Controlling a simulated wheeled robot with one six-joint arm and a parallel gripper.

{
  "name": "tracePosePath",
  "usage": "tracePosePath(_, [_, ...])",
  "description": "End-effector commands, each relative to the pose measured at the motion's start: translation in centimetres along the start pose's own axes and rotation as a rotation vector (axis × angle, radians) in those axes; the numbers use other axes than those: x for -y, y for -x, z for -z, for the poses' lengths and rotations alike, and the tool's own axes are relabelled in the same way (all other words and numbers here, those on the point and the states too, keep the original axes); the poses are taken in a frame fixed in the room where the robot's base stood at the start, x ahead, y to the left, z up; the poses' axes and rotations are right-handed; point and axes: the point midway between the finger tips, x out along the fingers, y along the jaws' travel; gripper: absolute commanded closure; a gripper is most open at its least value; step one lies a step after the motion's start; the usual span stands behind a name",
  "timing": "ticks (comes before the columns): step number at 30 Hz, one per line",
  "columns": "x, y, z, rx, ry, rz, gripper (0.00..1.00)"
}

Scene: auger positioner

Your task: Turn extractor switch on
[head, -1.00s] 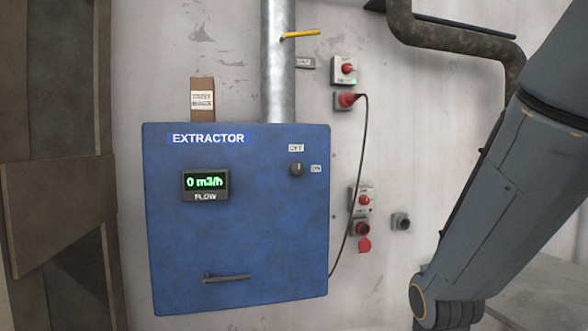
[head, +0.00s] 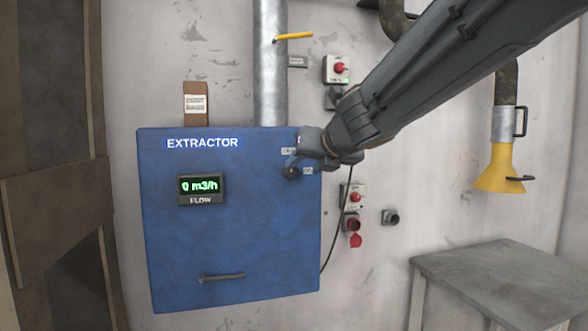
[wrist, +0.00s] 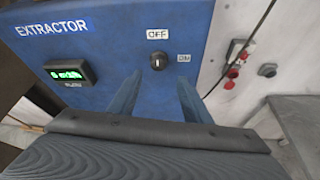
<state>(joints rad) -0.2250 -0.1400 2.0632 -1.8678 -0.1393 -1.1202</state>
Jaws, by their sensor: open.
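The extractor switch (head: 291,173) is a small black rotary knob on the upper right of the blue extractor box (head: 230,240). In the wrist view the knob (wrist: 158,62) has its pale mark pointing up to the OFF label (wrist: 157,34); the ON label (wrist: 184,58) is to its right. The flow display (head: 200,187) reads 0 m3/h. My gripper (head: 294,161) is at the knob in the head view and partly covers the labels. In the wrist view my gripper (wrist: 158,85) is open and empty, its two fingers either side of and just below the knob. Contact cannot be told.
A grey pipe (head: 270,70) with a yellow lever (head: 294,37) rises above the box.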

Motion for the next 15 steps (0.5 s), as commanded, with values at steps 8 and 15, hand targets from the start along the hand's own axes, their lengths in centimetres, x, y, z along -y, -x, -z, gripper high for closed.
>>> tracePosePath(8, [-0.4,-2.8,-0.1,-0.001,0.044,-0.01,0.56])
tracePosePath(15, [-0.4,-6.2,-0.2,0.0,0.043,-0.009,0.56])
